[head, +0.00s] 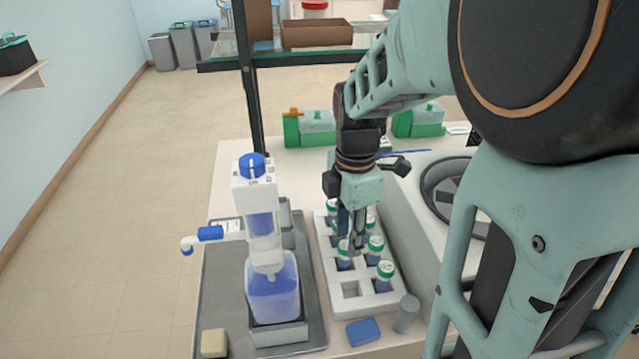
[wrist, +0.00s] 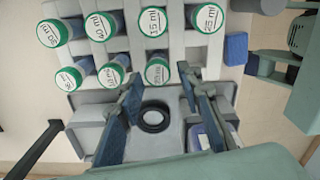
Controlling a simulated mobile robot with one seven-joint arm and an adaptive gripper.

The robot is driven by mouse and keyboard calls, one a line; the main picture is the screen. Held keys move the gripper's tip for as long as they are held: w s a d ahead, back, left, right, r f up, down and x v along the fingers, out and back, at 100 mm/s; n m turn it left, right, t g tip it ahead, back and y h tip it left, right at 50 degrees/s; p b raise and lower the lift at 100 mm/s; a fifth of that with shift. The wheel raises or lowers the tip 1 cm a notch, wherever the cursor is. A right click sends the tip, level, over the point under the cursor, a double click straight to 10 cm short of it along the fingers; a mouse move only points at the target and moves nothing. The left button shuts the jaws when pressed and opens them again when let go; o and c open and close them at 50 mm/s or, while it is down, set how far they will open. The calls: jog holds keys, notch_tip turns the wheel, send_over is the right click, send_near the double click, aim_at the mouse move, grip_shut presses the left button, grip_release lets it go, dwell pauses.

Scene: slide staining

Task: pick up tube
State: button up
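A white rack (head: 350,289) holds several tubes with green-rimmed white caps, such as one at its front right (head: 386,268). My gripper (head: 355,243) points down over the rack, and its arm hides part of the back tubes. In the wrist view my gripper (wrist: 160,84) has its two fingers spread apart. A capped tube (wrist: 157,72) shows between the fingertips, with no clear contact. More labelled tubes stand in the rack, including one at the upper right (wrist: 207,18) and one at the upper left (wrist: 98,26). I cannot tell the fingertip height against the caps.
A bottle with blue liquid and a blue-knobbed dispenser (head: 272,290) stands on a grey tray left of the rack. A centrifuge-like machine (head: 410,215) is close on the right. A blue block (head: 363,331) and a grey cylinder (head: 406,313) stand in front. Green boxes (head: 310,128) are behind.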

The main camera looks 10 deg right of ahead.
aim_at(346, 245)
notch_tip(346, 245, down, 6)
jog(key=shift+w+a+r, duration=0.1)
jog(key=shift+w+r, duration=0.05)
jog(key=shift+r, duration=0.05)
jog(key=shift+c, duration=0.5)
jog(key=c, duration=0.7)
